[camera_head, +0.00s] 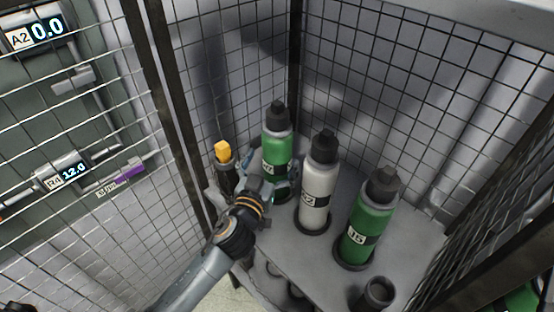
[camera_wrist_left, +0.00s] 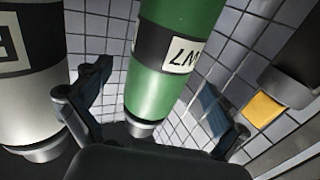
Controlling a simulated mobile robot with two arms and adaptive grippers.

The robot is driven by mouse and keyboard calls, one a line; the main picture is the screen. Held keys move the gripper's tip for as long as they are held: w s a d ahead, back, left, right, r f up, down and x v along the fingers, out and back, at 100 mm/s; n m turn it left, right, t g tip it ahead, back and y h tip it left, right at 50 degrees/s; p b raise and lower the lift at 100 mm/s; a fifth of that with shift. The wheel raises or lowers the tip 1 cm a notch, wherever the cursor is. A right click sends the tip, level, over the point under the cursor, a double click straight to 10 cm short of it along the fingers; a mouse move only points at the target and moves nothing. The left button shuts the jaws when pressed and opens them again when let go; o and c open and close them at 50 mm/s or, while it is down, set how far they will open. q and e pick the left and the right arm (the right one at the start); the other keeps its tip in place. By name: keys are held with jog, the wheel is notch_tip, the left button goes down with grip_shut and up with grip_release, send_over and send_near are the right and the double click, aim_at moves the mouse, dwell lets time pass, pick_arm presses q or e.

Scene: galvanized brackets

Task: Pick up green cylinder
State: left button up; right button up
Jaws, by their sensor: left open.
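A green cylinder (camera_head: 279,150) with a black cap and a dark label band stands upright at the back left of the grey shelf. A second green cylinder (camera_head: 367,222) stands at the front right in a dark ring holder. My left gripper (camera_head: 266,174) is open at the back-left green cylinder. In the left wrist view, that green cylinder (camera_wrist_left: 160,85) stands between the spread fingers of the left gripper (camera_wrist_left: 160,98), with gaps visible on both sides. The gripper hides its lower part in the head view. My right gripper is not in view.
A white cylinder (camera_head: 316,187) stands close to the right of the gripped area. A dark post with a yellow top (camera_head: 223,152) stands at the left. An empty holder (camera_head: 376,291) sits at the front. Wire mesh walls (camera_head: 400,75) enclose the shelf.

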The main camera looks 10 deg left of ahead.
pick_arm(q)
jog(key=w, duration=0.3)
jog(key=shift+w+d+f+p, duration=0.3)
jog(key=shift+f+p, duration=0.05)
jog(key=shift+s, duration=0.1)
jog(key=c, duration=1.7)
jog(key=shift+r, duration=0.3)
jog(key=shift+c, duration=1.2)
